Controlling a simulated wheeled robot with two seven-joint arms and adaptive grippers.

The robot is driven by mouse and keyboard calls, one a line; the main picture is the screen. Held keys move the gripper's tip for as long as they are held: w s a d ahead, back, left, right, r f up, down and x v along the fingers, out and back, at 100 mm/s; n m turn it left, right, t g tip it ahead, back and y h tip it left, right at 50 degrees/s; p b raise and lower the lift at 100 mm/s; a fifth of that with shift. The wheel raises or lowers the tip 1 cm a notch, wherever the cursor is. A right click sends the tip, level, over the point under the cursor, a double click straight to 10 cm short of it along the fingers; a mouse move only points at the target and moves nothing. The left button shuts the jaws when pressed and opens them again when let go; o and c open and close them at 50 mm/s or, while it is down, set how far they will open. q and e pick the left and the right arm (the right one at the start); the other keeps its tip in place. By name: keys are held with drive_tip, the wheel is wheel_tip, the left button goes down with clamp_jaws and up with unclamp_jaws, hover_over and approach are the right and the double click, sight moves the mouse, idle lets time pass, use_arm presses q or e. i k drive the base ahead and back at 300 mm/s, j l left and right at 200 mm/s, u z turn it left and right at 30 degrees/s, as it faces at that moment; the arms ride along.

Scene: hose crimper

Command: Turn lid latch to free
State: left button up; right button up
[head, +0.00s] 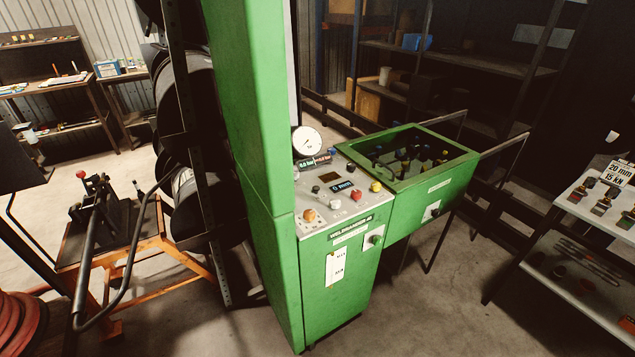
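A green crimper cabinet (337,275) stands in the middle, with a grey control panel (345,205) on top. To its right is a green box with a dark see-through lid (410,160), which lies flat and looks closed. On the box's front is a small dark knob on a white plate (432,211), which may be the lid latch. A similar dark green knob (376,239) sits on the cabinet's front. Both are too small to tell which way they are turned. Neither of my grippers is in view.
A round gauge (307,141) rises behind the panel. An orange-framed bench (150,255) with a bent black bar stands at left. A rack (575,262) with small parts is at right. Shelves (470,62) line the back. The floor (440,310) before the box is clear.

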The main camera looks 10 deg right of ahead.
sight(351, 165)
drive_tip(key=i+l, duration=0.1)
drive_tip(key=l, duration=0.45)
drive_tip(key=i+l, duration=0.1)
drive_tip(key=l, duration=0.45)
drive_tip(key=i+l+u, duration=0.1)
drive_tip(key=l, duration=0.45)
drive_tip(key=i+l, duration=0.1)
drive_tip(key=l, duration=0.45)
drive_tip(key=i+l, duration=0.1)
drive_tip(key=l, duration=0.45)
